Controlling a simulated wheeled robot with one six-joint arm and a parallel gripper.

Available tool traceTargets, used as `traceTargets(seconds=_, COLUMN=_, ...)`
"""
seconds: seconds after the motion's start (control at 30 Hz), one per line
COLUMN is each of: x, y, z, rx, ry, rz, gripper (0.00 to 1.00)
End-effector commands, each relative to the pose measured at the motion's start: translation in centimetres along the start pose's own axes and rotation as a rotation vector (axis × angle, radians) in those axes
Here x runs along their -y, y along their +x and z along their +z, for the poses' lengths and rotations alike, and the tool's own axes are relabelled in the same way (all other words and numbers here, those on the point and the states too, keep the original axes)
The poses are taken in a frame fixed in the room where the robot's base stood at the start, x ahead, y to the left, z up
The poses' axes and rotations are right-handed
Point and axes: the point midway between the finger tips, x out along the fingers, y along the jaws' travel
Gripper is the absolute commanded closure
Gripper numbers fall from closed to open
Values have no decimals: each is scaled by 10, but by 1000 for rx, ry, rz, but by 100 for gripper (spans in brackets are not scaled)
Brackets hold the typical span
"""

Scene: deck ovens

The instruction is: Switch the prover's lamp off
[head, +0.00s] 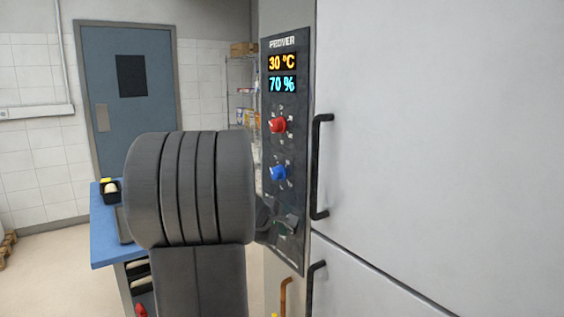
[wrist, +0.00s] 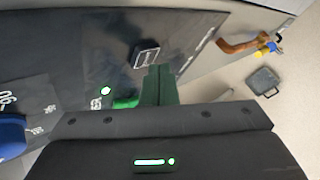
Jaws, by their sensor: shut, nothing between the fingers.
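The prover's dark control panel (head: 269,148) is in the middle of the head view, with a red knob (head: 278,125) and a blue knob (head: 279,173). In the wrist view the panel (wrist: 70,50) fills the upper left. A green control (wrist: 125,103), partly hidden by my gripper, sits beside a lit dot (wrist: 106,91). My gripper (wrist: 158,72) is shut and empty, its fingers over the panel right beside the green control. I cannot tell whether they touch it. A small dark plate or switch (wrist: 145,54) lies just beyond the fingertips. My arm hides part of the panel's lower left in the head view.
The displays read 30 °C (head: 282,62) and 70 % (head: 282,84). Black door handles (head: 317,165) stand out right of the panel. A blue-topped table (head: 104,240) is behind my arm at left. An orange hooked pipe (wrist: 238,46) is beyond the panel's edge.

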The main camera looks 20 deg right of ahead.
Motion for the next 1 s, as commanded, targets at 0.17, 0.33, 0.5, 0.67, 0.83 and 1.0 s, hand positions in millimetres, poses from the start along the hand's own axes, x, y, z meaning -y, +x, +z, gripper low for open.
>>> traceTargets(seconds=0.17, x=-2, y=3, z=2, rx=1, ry=1, rz=0, gripper=100)
traceTargets(seconds=0.33, x=-5, y=6, z=5, rx=1, ry=1, rz=0, gripper=100)
traceTargets(seconds=0.5, x=-5, y=6, z=5, rx=1, ry=1, rz=0, gripper=100)
traceTargets(seconds=0.67, x=-4, y=6, z=4, rx=0, ry=0, rz=0, gripper=100)
traceTargets(seconds=0.83, x=0, y=2, z=0, rx=-2, ry=0, rz=1, gripper=100)
traceTargets(seconds=1.0, x=0, y=0, z=0, rx=0, ry=1, rz=0, gripper=100)
